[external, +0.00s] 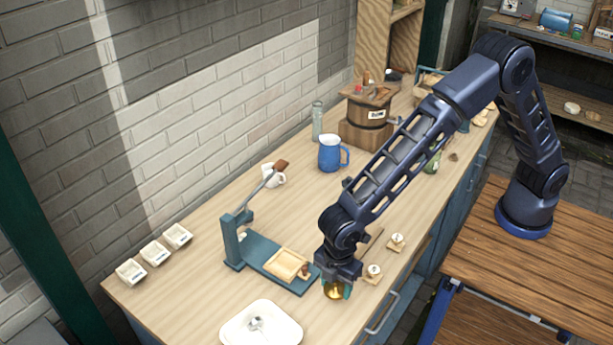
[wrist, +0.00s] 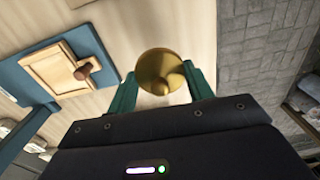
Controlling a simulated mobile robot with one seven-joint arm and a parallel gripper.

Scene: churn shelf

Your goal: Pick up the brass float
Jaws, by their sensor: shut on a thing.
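The brass float (wrist: 160,70) is a round golden piece between the two green fingers of my gripper (wrist: 160,88) in the wrist view. My gripper is shut on it. In the external view my gripper (external: 337,288) points down near the front edge of the bench, and the brass float (external: 334,291) shows at its tip. Whether the float touches the bench top I cannot tell.
A blue-green press with a wooden board (external: 288,265) stands just left of my gripper. A white dish (external: 262,328) with a spoon lies at the front. Small round-topped blocks (external: 397,242) sit to the right. A blue jug (external: 330,155) and a wooden churn (external: 368,110) stand farther back.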

